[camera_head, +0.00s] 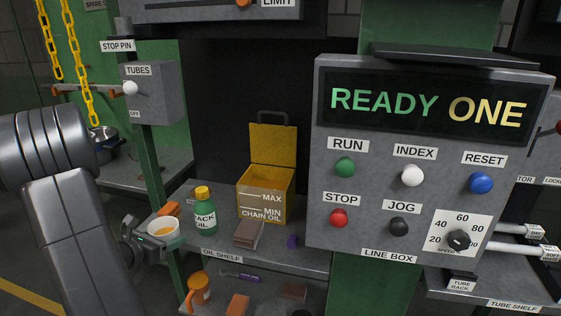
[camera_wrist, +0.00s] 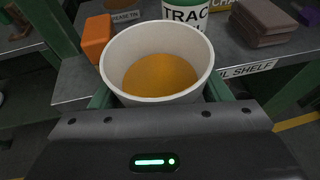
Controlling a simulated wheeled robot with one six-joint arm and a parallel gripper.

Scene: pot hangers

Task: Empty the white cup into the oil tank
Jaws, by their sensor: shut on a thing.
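The white cup (camera_head: 162,231) is upright and holds orange-brown liquid, which fills much of the wrist view inside the cup's rim (camera_wrist: 157,44). My gripper (camera_head: 148,240) is shut on the cup and holds it at the front left edge of the oil shelf. The oil tank (camera_head: 263,200) is a yellow box marked MAX, MIN and CHAIN OIL. It stands at the back of the shelf, right of the cup, with its lid (camera_head: 272,144) raised. The level inside the tank cannot be seen.
A green bottle (camera_head: 205,212) with a yellow cap stands between cup and tank. An orange block (camera_head: 168,209) lies behind the cup. Brown blocks (camera_head: 249,233) and a purple piece (camera_head: 292,241) lie in front of the tank. The line box (camera_head: 330,240) rises at right.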

